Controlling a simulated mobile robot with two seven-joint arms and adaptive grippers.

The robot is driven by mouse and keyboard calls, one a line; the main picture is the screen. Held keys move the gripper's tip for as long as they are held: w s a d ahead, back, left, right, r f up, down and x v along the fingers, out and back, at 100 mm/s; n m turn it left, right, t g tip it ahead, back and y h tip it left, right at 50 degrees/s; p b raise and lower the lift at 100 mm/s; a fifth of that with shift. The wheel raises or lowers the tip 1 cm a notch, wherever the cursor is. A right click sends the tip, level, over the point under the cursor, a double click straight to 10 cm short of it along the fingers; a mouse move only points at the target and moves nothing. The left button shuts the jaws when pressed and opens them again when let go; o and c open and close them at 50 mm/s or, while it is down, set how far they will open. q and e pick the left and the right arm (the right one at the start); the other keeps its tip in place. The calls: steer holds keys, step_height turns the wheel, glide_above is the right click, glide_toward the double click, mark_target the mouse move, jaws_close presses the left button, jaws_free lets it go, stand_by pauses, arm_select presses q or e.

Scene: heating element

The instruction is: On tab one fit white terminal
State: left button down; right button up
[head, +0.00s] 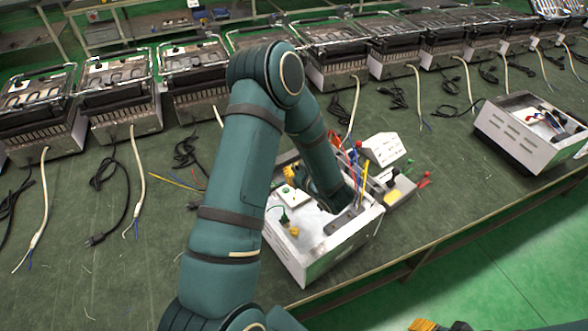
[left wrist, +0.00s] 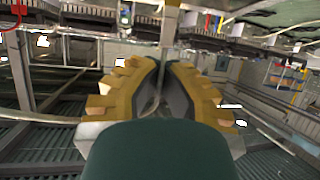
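An open white appliance housing (head: 300,264) stands on the bench with small parts and wiring inside. My left forearm reaches down into it. Yellow parts of my left gripper (head: 290,175) show beside the forearm; its fingertips are hidden there. In the left wrist view the fingers of my left gripper (left wrist: 166,62) come close together at the tips, with a thin pale wire between them. A grip on anything is unclear. Red, blue and yellow wires (head: 356,165) rise at the housing's far side. I cannot make out the white terminal or tab one. Part of my right gripper (head: 425,325) shows at the bottom edge.
A white box (head: 383,149) and red and green leads (head: 424,179) lie close behind the housing. Several heater units (head: 120,95) line the back of the bench, with loose cords in front. Another open housing (head: 520,135) stands right. Bare green bench (head: 150,260) lies left.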

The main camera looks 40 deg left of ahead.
arm_select(q)
steer(key=shift+f+b, duration=1.4)
steer(key=shift+f, duration=0.85)
arm_select(e)
steer(key=f, duration=0.1)
steer(key=s+f, duration=0.1)
steer(key=f, duration=0.1)
steer(key=shift+a+f, duration=0.1)
steer(key=shift+r, duration=0.25)
arm_select(q)
steer(key=shift+f+b, duration=0.8)
steer(key=shift+f, duration=0.55)
arm_select(e)
steer(key=shift+f, duration=1.05)
arm_select(q)
steer(key=c, duration=1.1)
jaws_free()
steer(key=shift+o, duration=0.2)
steer(key=v, duration=1.2)
